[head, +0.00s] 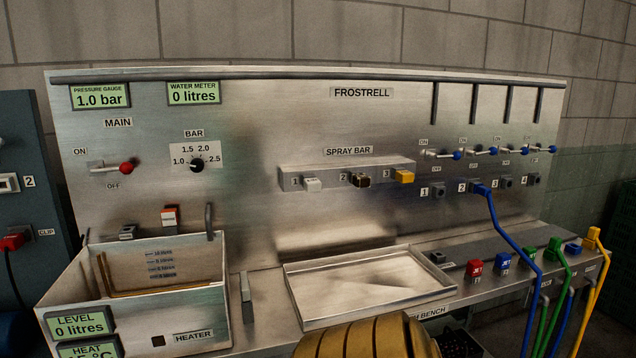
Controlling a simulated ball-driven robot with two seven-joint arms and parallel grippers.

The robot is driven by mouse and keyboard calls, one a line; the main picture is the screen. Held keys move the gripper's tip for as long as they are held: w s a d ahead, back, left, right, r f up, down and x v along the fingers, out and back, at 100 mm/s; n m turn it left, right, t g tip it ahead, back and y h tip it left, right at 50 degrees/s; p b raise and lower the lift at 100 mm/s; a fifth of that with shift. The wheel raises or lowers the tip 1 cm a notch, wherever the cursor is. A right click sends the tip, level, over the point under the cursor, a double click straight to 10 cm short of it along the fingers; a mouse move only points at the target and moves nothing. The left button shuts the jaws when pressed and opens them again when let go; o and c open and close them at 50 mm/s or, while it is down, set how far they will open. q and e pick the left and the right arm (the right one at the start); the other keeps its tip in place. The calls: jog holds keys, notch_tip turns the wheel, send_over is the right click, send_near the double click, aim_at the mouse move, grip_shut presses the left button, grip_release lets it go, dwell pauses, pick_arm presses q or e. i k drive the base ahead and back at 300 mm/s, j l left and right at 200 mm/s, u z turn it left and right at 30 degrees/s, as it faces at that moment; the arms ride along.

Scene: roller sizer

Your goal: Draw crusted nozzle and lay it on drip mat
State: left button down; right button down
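The spray bar (340,176) is a metal rail on the upright steel panel, with three numbered nozzles. The nozzle at 2 (360,181) is dark with brownish patches and looks crusted; it sits in the bar. The nozzle at 1 (312,184) is pale grey and the nozzle at 3 (404,177) is yellow. A shallow, empty metal tray (290,296) lies on the bench below the bar. I cannot clearly make out a drip mat. Neither of my grippers shows.
A steel heater basin (190,330) stands at left. A blue hose (510,236) runs from outlet 2; green and yellow hoses hang further right.

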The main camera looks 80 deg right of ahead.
aim_at(360, 180)
jog(key=z, duration=2.85)
jog(key=i+l, duration=0.2)
jog(key=l, duration=0.15)
jog(key=i+l+u, duration=0.1)
jog(key=l, duration=0.3)
jog(key=i+l, duration=0.25)
jog(key=i+l+u, duration=0.1)
jog(key=l, duration=0.4)
jog(key=i+l, duration=0.2)
jog(key=l, duration=0.2)
jog(key=i+l, duration=0.15)
jog(key=l, duration=0.25)
jog(key=u, duration=0.05)
